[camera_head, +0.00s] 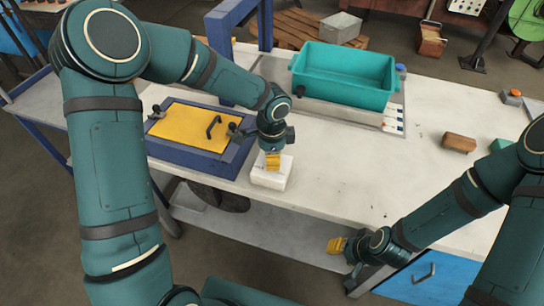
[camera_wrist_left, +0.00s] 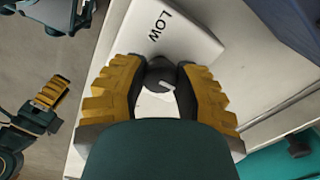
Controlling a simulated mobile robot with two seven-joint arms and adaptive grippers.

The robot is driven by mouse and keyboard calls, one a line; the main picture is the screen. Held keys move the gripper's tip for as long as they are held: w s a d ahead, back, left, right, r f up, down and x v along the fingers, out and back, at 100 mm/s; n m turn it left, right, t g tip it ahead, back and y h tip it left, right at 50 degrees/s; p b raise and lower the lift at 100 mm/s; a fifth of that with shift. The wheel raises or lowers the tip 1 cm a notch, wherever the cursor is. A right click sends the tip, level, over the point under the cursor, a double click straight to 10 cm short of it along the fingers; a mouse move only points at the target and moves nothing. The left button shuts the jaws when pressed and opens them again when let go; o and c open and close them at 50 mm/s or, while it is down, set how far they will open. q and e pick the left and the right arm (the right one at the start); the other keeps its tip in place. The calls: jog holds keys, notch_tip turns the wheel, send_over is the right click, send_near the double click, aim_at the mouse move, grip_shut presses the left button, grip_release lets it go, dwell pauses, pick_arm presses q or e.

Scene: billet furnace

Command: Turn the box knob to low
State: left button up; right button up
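The white box (camera_head: 272,178) stands at the front edge of the white table, below my left gripper (camera_head: 273,162). In the left wrist view its top (camera_wrist_left: 185,32) carries the word LOW. The dark round knob (camera_wrist_left: 158,76) has a light pointer mark that is turned away from LOW. My left gripper's yellow fingers (camera_wrist_left: 165,80) lie on both sides of the knob and appear to press on it. They partly hide the knob and the box top. My right gripper (camera_head: 338,246) is empty, off the front edge of the table; its finger gap is unclear.
A blue-framed unit with a yellow lid (camera_head: 190,128) and black handle stands left of the box. A teal bin (camera_head: 345,78) is behind, on the table. A brown block (camera_head: 458,143) lies at right. The table between is clear. A blue drawer (camera_head: 425,278) is below.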

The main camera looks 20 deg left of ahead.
pick_arm(q)
grip_shut()
